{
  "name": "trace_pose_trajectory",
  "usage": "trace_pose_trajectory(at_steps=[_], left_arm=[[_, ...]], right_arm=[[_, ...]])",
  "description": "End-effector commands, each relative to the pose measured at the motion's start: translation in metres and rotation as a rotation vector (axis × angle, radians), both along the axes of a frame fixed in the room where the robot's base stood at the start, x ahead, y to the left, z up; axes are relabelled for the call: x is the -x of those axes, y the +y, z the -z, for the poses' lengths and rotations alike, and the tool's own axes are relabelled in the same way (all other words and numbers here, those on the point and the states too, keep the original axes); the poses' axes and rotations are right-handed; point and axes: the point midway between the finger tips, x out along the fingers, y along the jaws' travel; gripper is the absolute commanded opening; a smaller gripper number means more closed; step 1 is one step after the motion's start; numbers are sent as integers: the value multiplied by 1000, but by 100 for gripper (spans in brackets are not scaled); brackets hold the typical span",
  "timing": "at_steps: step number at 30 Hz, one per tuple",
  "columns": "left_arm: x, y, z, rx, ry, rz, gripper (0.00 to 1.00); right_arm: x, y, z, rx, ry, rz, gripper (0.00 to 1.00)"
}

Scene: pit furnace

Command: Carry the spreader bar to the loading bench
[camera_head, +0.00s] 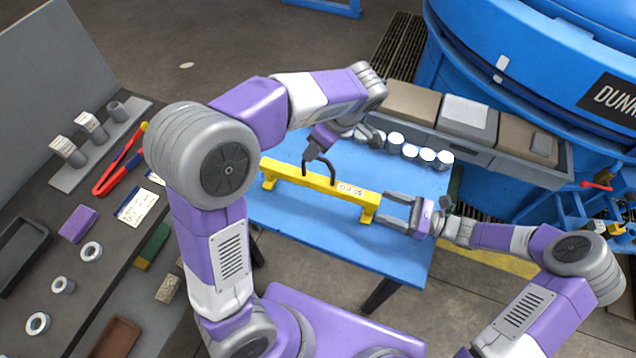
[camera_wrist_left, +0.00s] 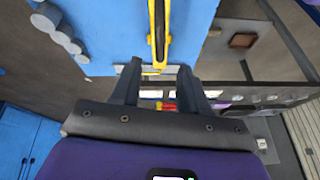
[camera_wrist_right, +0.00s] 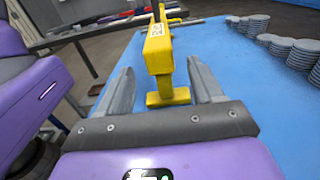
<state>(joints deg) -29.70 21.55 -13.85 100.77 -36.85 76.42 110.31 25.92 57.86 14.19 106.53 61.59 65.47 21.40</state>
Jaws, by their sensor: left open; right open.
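The yellow spreader bar (camera_head: 300,178), marked 50 KG, stands on its feet on the blue table (camera_head: 400,246), with dark curved handles on top. My left gripper (camera_head: 316,148) is above the bar, its fingers partly hidden in the head view. In the left wrist view the bar (camera_wrist_left: 158,25) runs past the tips of the open, empty fingers. My right gripper (camera_head: 386,208) is open at the bar's right end. In the right wrist view the bar's end (camera_wrist_right: 158,50) lies between the two spread fingers, with a gap on both sides.
Several silver discs (camera_head: 395,140) stand along the table's back edge. A grey bench (camera_head: 60,200) on the left carries tongs (camera_head: 108,178), rings and a purple block (camera_head: 78,224). The large blue furnace (camera_head: 540,60) and a ledge of boxes (camera_head: 466,118) stand behind.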

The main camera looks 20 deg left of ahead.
Motion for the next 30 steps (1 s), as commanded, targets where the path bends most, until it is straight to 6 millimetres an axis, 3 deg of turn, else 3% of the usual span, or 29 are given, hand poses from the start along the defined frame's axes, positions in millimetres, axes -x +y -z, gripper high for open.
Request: trace_pose_trajectory(at_steps=[15, 27, 30], left_arm=[[1, 26, 61, -2, 4, -2, 45], [1, 29, 69, 0, 1, 0, 45], [1, 29, 69, 0, 1, 0, 32]], right_arm=[[1, 66, 0, -1, 0, -3, 66], [1, 74, 0, 0, 0, -1, 66], [1, 74, 0, 0, 0, -1, 54]])
